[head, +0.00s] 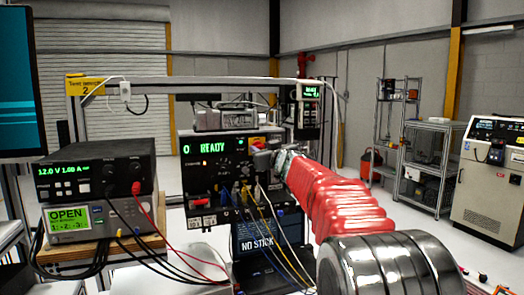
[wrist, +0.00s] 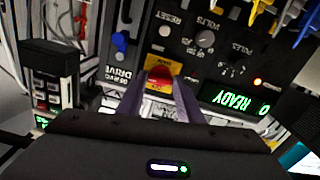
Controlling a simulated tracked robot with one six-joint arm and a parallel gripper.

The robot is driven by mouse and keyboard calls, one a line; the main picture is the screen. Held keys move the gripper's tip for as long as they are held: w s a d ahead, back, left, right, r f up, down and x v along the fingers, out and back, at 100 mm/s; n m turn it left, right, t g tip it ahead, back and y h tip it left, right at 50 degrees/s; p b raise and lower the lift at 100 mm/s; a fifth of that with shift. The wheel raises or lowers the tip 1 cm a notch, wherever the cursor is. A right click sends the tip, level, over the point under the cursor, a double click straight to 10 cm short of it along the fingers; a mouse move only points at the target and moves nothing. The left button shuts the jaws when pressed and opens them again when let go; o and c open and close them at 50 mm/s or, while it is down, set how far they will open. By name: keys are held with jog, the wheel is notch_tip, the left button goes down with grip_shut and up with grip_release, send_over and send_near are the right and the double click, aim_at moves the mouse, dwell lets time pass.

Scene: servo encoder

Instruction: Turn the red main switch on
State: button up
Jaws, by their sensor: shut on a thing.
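The red main switch (wrist: 160,74) is a red knob with yellow around it, low in the middle of the wrist view, where the panel appears upside down. My gripper (wrist: 160,88) has one finger on each side of the knob and is shut on it. In the head view my gripper (head: 268,160) is at the right part of the black servo panel (head: 203,176). The panel display (wrist: 236,101) glows green and reads READY. Which position the switch is in cannot be told.
Blue and yellow leads (head: 245,196) hang from the panel's front. A handheld unit (wrist: 52,85) is beside it. A power supply (head: 92,172) stands on a bench at the left, with a meter reading OPEN below. Shelving (head: 425,165) and a cabinet are at the right.

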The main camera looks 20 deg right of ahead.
jog(key=shift+f+m, duration=0.4)
jog(key=shift+m, duration=0.5)
jog(key=o, duration=1.1)
jog(key=shift+r, duration=0.25)
jog(key=shift+s+f, duration=0.1)
jog(key=shift+s, duration=6.8)
